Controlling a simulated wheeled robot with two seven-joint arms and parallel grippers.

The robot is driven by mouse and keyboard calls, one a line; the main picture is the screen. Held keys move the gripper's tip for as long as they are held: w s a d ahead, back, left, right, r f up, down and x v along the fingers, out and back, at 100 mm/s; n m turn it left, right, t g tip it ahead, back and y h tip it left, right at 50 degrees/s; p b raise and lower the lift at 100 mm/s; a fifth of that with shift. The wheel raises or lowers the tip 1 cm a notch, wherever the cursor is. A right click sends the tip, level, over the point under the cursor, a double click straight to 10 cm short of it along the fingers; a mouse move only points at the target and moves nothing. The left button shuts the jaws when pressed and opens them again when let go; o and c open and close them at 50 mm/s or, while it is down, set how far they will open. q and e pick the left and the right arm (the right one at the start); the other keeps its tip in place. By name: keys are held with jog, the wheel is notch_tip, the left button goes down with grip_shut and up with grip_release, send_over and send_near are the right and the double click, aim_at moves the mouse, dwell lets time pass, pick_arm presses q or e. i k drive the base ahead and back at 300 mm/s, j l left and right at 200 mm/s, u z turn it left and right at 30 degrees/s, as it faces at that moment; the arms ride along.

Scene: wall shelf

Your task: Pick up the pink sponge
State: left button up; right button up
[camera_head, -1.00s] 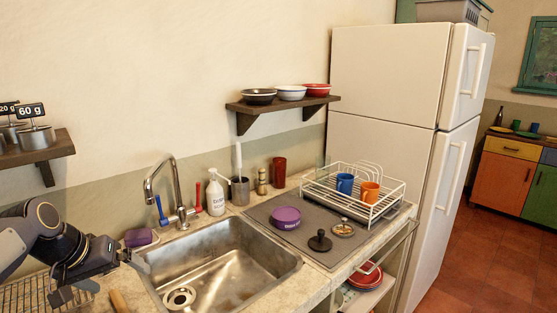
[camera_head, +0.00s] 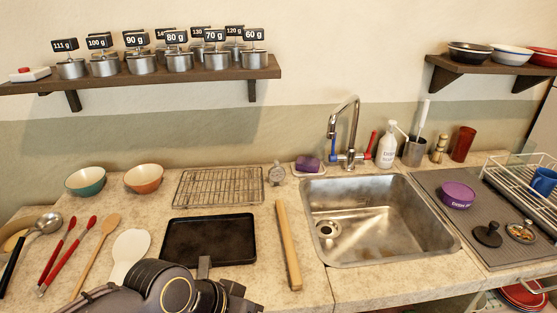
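The only sponge-like thing I see is a small purple block (camera_head: 308,163), more purple than pink. It sits in a pale dish behind the sink's left rim, left of the faucet. My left gripper (camera_head: 228,284) is low in the picture, in front of the black tray, well to the front and left of the sponge. Its fingers are partly hidden and cut by the frame edge, so its opening is unclear. Nothing is seen held in it. My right gripper is not in view.
The steel sink (camera_head: 375,225) and faucet (camera_head: 345,130) lie right of the sponge. A small dial (camera_head: 276,174) stands close to the sponge. A wall shelf (camera_head: 140,77) with labelled pots hangs above.

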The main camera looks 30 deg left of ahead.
aim_at(306, 165)
jog(key=u, duration=0.8)
jog(key=i+l+z, duration=0.25)
jog(key=l+z, duration=0.2)
jog(key=i+l+z, duration=0.25)
jog(key=z, duration=0.25)
jog(key=i+j, duration=0.05)
